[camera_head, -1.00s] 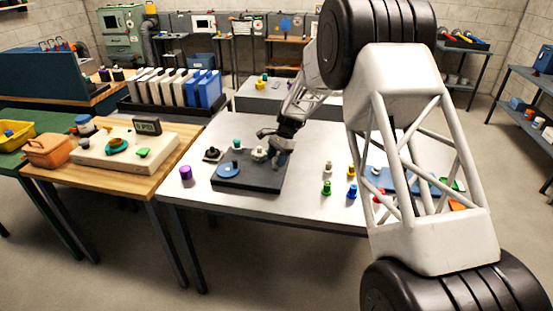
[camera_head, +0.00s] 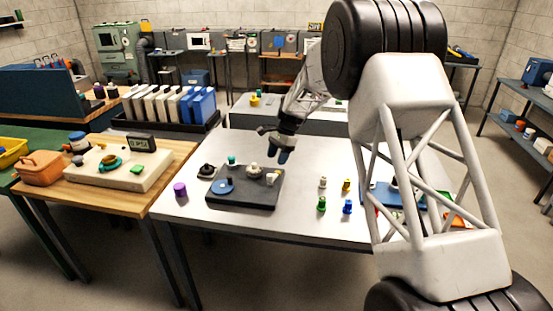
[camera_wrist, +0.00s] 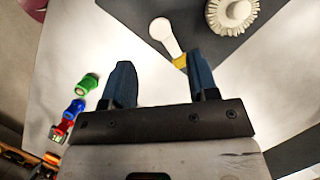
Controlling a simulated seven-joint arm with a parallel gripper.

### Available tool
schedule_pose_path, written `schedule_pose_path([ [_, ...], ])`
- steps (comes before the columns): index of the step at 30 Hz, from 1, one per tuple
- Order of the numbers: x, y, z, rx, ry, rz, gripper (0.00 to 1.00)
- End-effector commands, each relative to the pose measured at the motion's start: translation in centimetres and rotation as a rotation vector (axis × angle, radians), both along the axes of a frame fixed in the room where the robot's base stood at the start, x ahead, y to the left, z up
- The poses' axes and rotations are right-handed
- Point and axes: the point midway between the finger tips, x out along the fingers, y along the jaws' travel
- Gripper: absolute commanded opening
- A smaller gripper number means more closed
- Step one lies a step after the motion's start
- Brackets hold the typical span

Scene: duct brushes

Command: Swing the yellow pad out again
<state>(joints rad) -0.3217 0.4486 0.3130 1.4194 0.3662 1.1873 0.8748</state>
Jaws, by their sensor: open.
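The yellow pad (camera_wrist: 180,62) is at the end of a short white arm (camera_wrist: 163,32) at the dark board's edge in the wrist view. The right finger partly covers the pad. In the head view, the pad and arm are a small pale shape (camera_head: 272,179) at the right of the dark board (camera_head: 225,200). My gripper (camera_head: 268,144) is above and behind the board there. In the wrist view my gripper (camera_wrist: 160,68) is open, its two blue fingers apart with nothing between them. The pad appears just beyond the fingertips, nearer the right one; whether they touch cannot be told.
A ribbed white brush (camera_wrist: 232,12) stands on the board, with a blue disc (camera_head: 222,187) to its left. Green (camera_head: 321,204) and blue (camera_head: 347,207) pegs stand right of the board. A purple cylinder (camera_head: 180,190) stands left. The table's front strip is clear.

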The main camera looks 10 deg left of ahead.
Motion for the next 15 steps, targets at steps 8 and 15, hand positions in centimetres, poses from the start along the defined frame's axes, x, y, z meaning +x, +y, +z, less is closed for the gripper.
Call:
schedule_pose_path([
  [8, 0.0, -0.3, 0.0, -0.003, -0.001, -0.024, 0.26],
  [15, 0.2, -2.4, 0.5, -0.017, -0.013, -0.233, 0.00],
])
